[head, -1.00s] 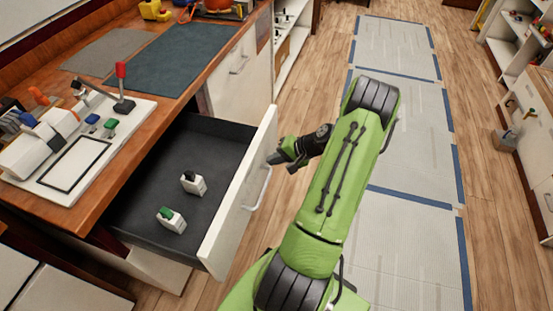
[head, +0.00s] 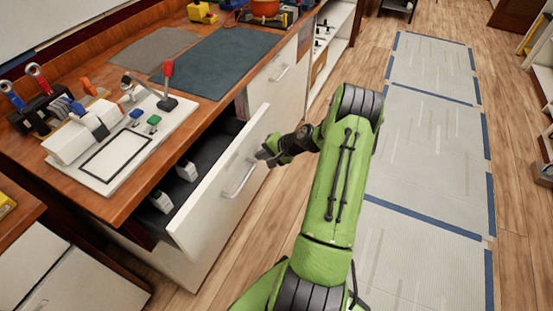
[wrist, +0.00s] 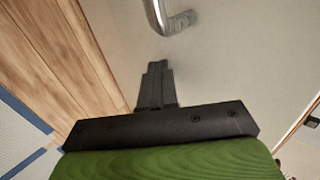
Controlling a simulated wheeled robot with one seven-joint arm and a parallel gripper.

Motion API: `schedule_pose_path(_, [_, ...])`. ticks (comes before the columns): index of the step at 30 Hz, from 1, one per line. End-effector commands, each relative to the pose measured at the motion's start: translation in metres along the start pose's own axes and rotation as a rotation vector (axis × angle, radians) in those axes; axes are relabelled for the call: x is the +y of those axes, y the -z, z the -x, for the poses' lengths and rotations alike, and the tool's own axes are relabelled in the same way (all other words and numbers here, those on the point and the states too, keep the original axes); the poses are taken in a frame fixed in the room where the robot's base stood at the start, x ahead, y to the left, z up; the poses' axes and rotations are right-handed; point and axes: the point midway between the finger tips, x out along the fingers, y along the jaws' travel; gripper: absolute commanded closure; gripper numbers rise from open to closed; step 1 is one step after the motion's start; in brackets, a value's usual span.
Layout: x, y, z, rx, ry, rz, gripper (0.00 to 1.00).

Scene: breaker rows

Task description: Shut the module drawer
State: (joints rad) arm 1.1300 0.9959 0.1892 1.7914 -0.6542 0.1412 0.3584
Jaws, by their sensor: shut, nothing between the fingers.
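The module drawer (head: 222,196) is partly open under the wooden workbench, with its white front standing out from the cabinet. Its metal bar handle (head: 240,180) is on the front and also shows at the top of the wrist view (wrist: 160,14). Two small white modules sit in its dark inside, a rear one (head: 187,171) and a nearer one (head: 162,202), both partly hidden by the front. My gripper (head: 266,158) is shut and empty, its tips at the drawer front to the right of the handle. In the wrist view the shut fingers (wrist: 156,82) point at the white panel; contact is hard to tell.
The workbench (head: 118,207) carries a white panel board (head: 150,148) with a red-tipped lever (head: 167,88), and a dark mat (head: 215,62). The wooden floor right of the drawer is clear, with grey mats (head: 430,130) edged in blue.

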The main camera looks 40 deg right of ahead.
Motion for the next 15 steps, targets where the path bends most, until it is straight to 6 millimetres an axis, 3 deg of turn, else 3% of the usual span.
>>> schedule_pose_path(15, [-0.063,-0.001,-0.069,-0.001,0.001,0.003,1.0])
